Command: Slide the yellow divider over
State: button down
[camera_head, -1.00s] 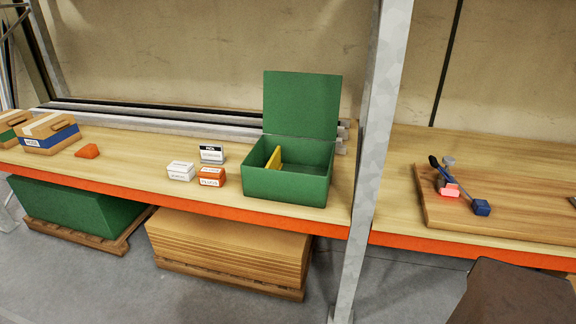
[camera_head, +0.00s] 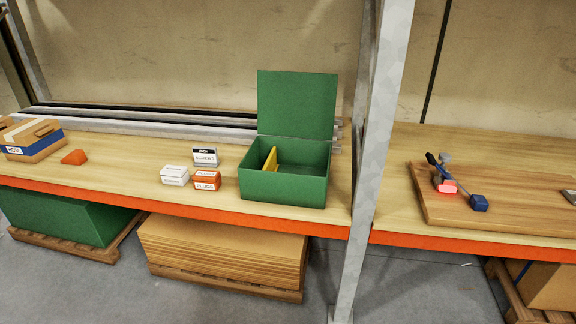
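The yellow divider (camera_head: 270,160) stands upright inside the open green box (camera_head: 283,189), toward the left side of its inside. The box sits on the wooden shelf, and its lid (camera_head: 297,104) stands up at the back. The divider's lower part is hidden by the box's front wall. My gripper is not in view.
A white box (camera_head: 174,176), an orange box (camera_head: 206,181) and a dark-and-white label card (camera_head: 205,157) stand left of the green box. A grey metal post (camera_head: 372,160) rises to its right. A wooden board (camera_head: 500,192) with tools lies beyond the post.

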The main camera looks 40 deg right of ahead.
aim_at(271, 164)
jog(key=u, duration=0.05)
jog(key=i, duration=0.95)
jog(key=z, duration=0.15)
jog(key=k, duration=0.85)
jog(key=u, duration=0.15)
jog(key=i, duration=0.75)
